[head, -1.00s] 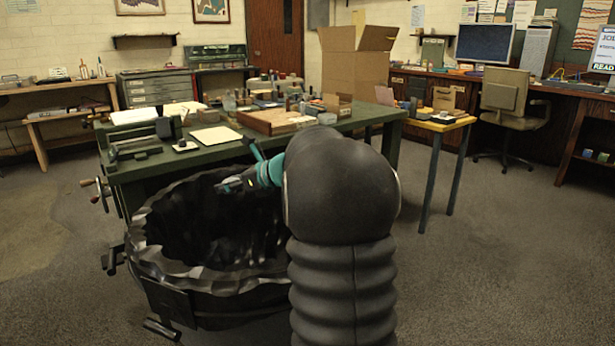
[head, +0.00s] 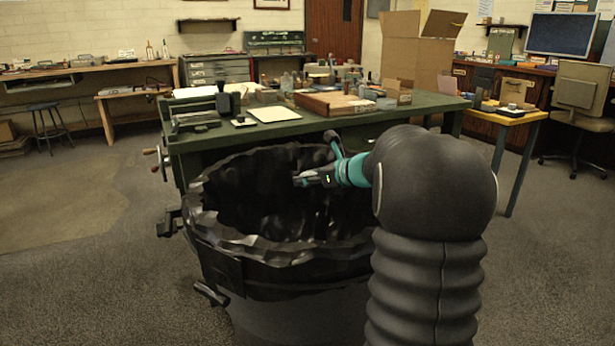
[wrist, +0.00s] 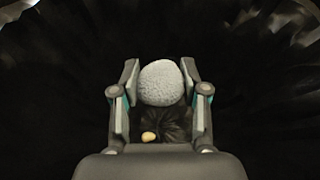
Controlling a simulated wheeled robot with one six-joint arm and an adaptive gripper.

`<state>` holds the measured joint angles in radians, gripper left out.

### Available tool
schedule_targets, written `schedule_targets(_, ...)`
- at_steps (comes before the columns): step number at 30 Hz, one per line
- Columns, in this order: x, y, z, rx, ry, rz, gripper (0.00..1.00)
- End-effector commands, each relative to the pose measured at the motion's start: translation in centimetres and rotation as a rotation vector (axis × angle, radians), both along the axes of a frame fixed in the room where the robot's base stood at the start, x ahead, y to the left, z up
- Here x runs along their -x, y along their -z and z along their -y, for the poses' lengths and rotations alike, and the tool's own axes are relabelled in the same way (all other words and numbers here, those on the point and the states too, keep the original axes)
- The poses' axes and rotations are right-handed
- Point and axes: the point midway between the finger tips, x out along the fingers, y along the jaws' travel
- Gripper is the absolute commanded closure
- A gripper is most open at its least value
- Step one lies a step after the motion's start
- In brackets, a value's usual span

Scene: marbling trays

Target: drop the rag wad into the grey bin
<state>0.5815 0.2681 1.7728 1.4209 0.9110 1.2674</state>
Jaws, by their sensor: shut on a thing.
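The rag wad (wrist: 161,83) is a pale grey, rounded, speckled lump, seen in the wrist view between my two fingers. My gripper (wrist: 160,76) is shut on it, one finger at each side. In the head view my gripper (head: 300,181) reaches in from the right over the open mouth of the bin; the wad cannot be made out there. The grey bin (head: 300,312) stands in front of the green bench, with a crumpled black liner (head: 235,245) over its rim. Its dark inside surrounds my gripper in the wrist view.
The green bench (head: 400,112) stands just behind the bin, holding a wooden tray (head: 335,104) and many small items. A small yellow-topped table (head: 515,116) is at right. The floor at left is clear.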

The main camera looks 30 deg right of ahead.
Motion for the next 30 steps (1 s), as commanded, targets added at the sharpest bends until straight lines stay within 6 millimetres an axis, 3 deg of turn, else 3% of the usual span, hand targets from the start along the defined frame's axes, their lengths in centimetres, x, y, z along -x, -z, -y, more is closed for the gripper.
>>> schedule_targets(7,0.0,0.1,0.0,0.0,0.0,0.0,0.74)
schedule_targets(8,0.0,0.1,0.0,0.0,0.0,0.0,0.53)
schedule_targets(9,0.0,0.1,0.0,0.0,0.0,0.0,0.43)
schedule_targets(11,0.0,0.1,0.0,0.0,0.0,0.0,0.28)
schedule_targets(12,0.0,0.1,0.0,0.0,0.0,0.0,0.27)
schedule_targets(23,0.3,-0.1,0.1,0.001,0.0,0.0,0.27)
schedule_targets(30,3.3,-1.5,1.6,0.002,0.003,0.002,0.27)
